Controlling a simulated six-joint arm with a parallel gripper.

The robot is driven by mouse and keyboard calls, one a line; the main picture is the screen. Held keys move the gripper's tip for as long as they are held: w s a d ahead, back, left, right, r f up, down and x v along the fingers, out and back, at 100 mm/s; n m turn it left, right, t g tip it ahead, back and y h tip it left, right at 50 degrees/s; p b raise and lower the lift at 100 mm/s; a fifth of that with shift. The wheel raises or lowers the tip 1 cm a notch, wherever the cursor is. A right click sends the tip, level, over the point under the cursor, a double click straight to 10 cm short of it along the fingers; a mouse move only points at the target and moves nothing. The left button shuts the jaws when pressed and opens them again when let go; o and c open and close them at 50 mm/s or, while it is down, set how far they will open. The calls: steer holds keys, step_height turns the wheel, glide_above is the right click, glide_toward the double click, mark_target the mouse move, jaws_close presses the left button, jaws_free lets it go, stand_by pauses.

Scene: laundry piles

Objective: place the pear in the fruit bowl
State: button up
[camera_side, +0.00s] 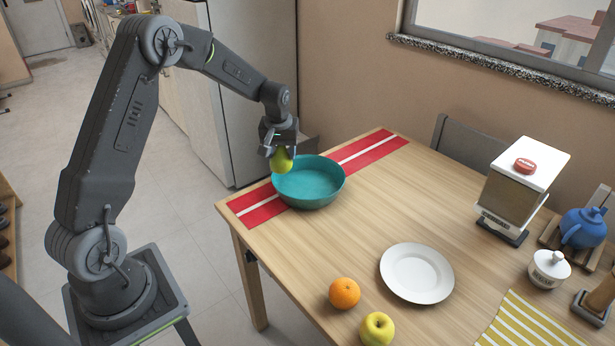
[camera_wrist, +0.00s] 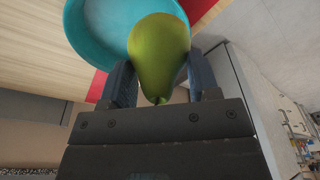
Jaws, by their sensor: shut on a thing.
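The green pear (camera_side: 281,162) is held in my gripper (camera_side: 280,150), above the near-left rim of the bowl in the side view. In the wrist view the pear (camera_wrist: 160,55) sits between the two fingers of my gripper (camera_wrist: 160,80), its narrow end toward the palm. The teal fruit bowl (camera_side: 322,194) stands upright on the table. Its inside looks empty where it shows; the pear and gripper hide a part of it. The bowl (camera_wrist: 95,45) also shows in the wrist view, behind and left of the pear.
The bowl stands on a red and white runner (camera_side: 376,151) at the table's left end. An orange (camera_side: 344,293), a yellow-green apple (camera_side: 377,329) and a white plate (camera_side: 417,273) lie nearer the front. A dispenser (camera_side: 520,185) and a blue teapot (camera_side: 583,228) stand at the right.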

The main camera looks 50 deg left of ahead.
steer(key=w+a, duration=0.2)
steer(key=a, duration=0.2)
steer(key=w+d+f, duration=0.7)
steer(key=w+d, duration=0.1)
steer(key=shift+d, duration=0.4)
steer(key=shift+f, duration=1.95)
steer(key=shift+f, duration=0.1)
steer(key=o, duration=1)
